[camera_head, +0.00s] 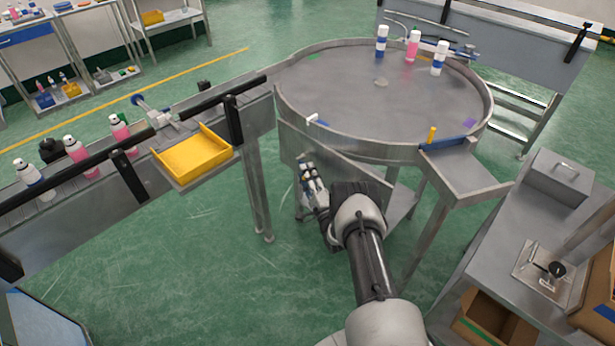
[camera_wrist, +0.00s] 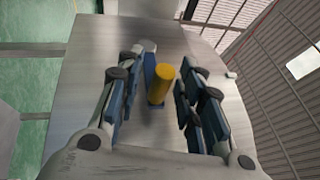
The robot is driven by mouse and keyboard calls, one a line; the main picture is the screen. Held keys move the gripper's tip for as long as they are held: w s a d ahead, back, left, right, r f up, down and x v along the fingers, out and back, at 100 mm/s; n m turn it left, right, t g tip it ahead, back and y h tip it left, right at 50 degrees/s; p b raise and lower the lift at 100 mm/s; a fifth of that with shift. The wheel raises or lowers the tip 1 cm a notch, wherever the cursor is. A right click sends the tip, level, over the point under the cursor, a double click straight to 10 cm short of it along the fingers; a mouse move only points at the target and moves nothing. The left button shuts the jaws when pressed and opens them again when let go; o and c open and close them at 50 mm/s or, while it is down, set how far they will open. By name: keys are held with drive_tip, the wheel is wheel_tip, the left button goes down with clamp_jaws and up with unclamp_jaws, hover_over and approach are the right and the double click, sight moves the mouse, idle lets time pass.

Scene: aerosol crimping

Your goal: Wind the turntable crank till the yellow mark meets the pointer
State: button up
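The turntable (camera_head: 350,100) is a round grey metal table with a raised rim. A green mark (camera_head: 313,57) and a purple mark (camera_head: 469,121) show on it. A small white piece (camera_head: 316,120) at the near left rim may be the pointer; I cannot tell. I do not clearly make out a yellow mark. My gripper (camera_head: 309,175) is below the near left rim, before a grey panel (camera_head: 345,172). In the wrist view its fingers (camera_wrist: 158,105) are apart, with a yellow cylindrical handle (camera_wrist: 162,84) on a dark blue base seen between them. No finger visibly touches it.
Several bottles, white-and-blue (camera_head: 381,42) and pink (camera_head: 413,46), stand at the turntable's far side. A yellow peg (camera_head: 432,135) and blue bar (camera_head: 450,143) sit at the right outfeed tray. A conveyor with a yellow tray (camera_head: 193,155) lies left. A bench (camera_head: 510,230) stands right.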

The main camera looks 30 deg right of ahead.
drive_tip(key=shift+w+r, duration=0.1)
clamp_jaws()
idle(0.4)
